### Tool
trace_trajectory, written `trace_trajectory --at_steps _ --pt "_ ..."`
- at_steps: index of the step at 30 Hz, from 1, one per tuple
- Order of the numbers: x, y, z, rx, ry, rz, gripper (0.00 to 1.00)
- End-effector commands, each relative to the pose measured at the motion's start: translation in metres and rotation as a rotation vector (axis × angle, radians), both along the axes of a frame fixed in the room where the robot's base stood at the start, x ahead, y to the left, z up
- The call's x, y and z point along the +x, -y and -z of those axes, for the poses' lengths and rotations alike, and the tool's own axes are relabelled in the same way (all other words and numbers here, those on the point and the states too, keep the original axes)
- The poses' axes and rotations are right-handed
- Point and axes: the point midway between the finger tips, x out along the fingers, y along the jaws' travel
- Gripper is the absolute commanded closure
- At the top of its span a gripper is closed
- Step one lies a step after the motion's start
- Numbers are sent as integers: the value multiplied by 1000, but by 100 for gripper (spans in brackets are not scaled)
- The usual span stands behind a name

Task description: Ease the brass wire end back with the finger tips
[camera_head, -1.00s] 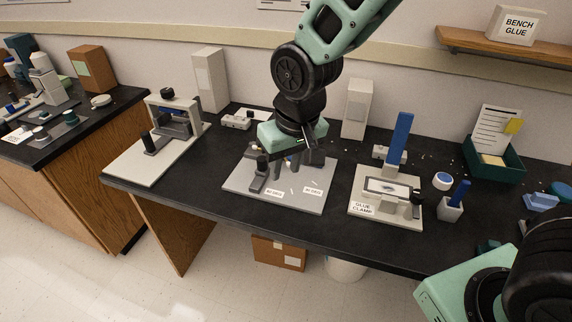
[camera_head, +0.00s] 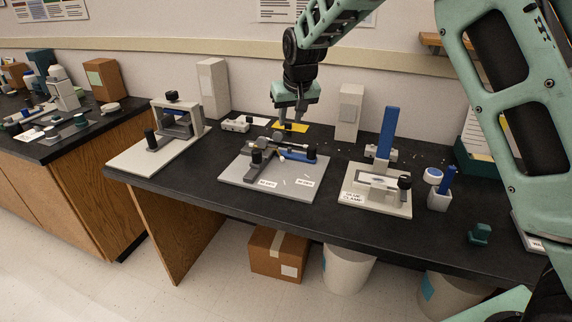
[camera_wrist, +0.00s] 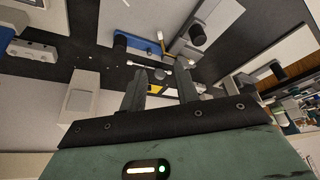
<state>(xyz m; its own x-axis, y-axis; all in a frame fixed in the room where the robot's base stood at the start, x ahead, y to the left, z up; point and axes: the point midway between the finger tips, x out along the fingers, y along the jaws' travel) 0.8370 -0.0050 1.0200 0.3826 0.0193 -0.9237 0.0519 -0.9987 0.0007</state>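My gripper (camera_head: 291,116) is above the back of the bench, beyond the grey bending plate (camera_head: 232,178). In the wrist view its two fingers (camera_wrist: 160,84) stand apart with no object gripped between them. The plate carries dark posts, a blue bar (camera_head: 298,155) and two angle labels. In the wrist view the blue bar (camera_wrist: 146,46) lies past the fingertips. A thin pale rod (camera_wrist: 144,66) with a round end shows just ahead of the tips. I cannot tell whether it is the brass wire; the wire end is not clearly distinguishable in the head view.
A yellow card (camera_head: 294,128) lies below my gripper. The glue clamp (camera_head: 350,198) stands right of the plate, another grey fixture (camera_head: 135,158) left. Upright pale boxes (camera_head: 213,85) (camera_head: 348,110) stand at the back. The front bench strip (camera_head: 265,207) is clear.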

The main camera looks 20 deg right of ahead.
Motion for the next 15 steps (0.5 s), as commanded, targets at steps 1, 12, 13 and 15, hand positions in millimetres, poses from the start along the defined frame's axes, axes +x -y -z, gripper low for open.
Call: trace_trajectory --at_steps 1,12,13,15 --pt "2 0 3 -1 -1 0 69" --pt "27 -1 67 -1 -5 0 69" --pt "29 -2 73 0 -4 0 69" --pt "35 -2 86 -1 -3 -1 69"
